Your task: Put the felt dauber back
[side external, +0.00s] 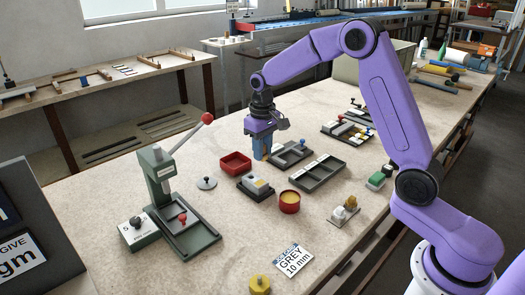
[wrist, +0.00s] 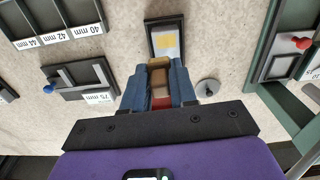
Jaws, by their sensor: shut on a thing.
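My gripper (side external: 262,154) is above the bench, its blue fingers pointing down; the fingers also show in the wrist view (wrist: 159,84). They are shut on a small tan and brown piece (wrist: 159,64), seen between them in the wrist view. It looks like the felt dauber, but the fingers hide most of it. A black tray (side external: 241,185) with a pale, yellow-marked block stands just below the gripper in the side view; it also shows beyond the fingertips in the wrist view (wrist: 151,40). A red round pot (side external: 289,203) with yellowish contents stands to its right.
A red tray (side external: 235,161) and a grey knobbed lid (side external: 206,183) lie left of the gripper. A green lever press (side external: 165,190) stands further left. Dark compartment trays (side external: 318,175) lie to the right.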

